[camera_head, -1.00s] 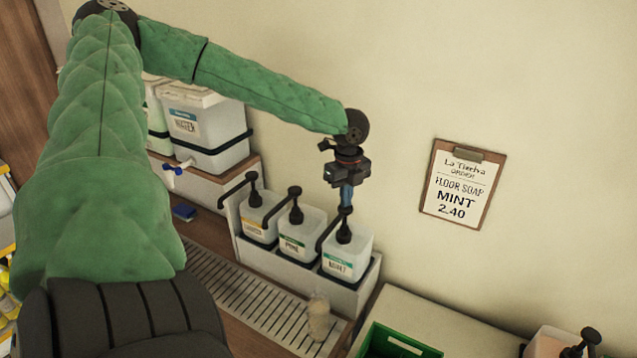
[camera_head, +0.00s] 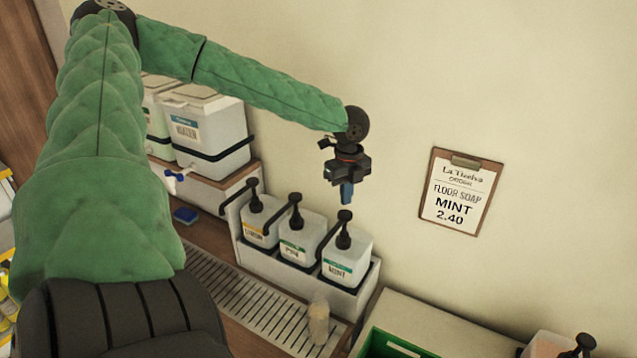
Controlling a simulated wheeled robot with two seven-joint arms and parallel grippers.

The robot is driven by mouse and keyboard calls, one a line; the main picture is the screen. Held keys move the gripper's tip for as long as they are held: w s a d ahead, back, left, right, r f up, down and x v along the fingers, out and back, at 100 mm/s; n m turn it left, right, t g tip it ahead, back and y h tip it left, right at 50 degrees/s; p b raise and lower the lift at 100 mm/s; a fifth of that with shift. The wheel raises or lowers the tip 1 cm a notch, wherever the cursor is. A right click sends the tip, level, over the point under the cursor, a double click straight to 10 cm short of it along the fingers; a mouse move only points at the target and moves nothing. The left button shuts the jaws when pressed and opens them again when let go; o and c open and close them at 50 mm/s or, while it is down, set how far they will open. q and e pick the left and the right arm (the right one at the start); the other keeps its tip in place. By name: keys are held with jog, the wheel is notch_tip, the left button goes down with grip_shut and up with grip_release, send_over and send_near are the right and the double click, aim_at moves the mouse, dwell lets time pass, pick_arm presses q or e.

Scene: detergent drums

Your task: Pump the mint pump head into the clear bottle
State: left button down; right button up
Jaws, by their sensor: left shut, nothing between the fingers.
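The mint jug (camera_head: 346,258), labelled MINT, is the rightmost of three white jugs in a rack. Its black pump head (camera_head: 345,216) stands upright, with its spout reaching down to the left and front. The clear bottle (camera_head: 318,322) stands on the slotted drip tray (camera_head: 245,290) below the mint spout. What is inside the bottle is too small to tell. My left gripper (camera_head: 346,200) points down, shut and empty, just above the mint pump head with a small gap. My right gripper is not in view.
Two more pump jugs (camera_head: 300,243) stand left of the mint one. A water container (camera_head: 205,130) with a tap is behind at left. A blue sponge (camera_head: 185,215) lies on the counter. A green crate (camera_head: 385,343) is at lower right. A wall clipboard (camera_head: 460,190) reads MINT 2.40.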

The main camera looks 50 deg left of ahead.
pick_arm(q)
notch_tip(320, 180, up, 4)
jog(key=p, duration=0.3)
jog(key=shift+r, duration=0.25)
dwell(0.4)
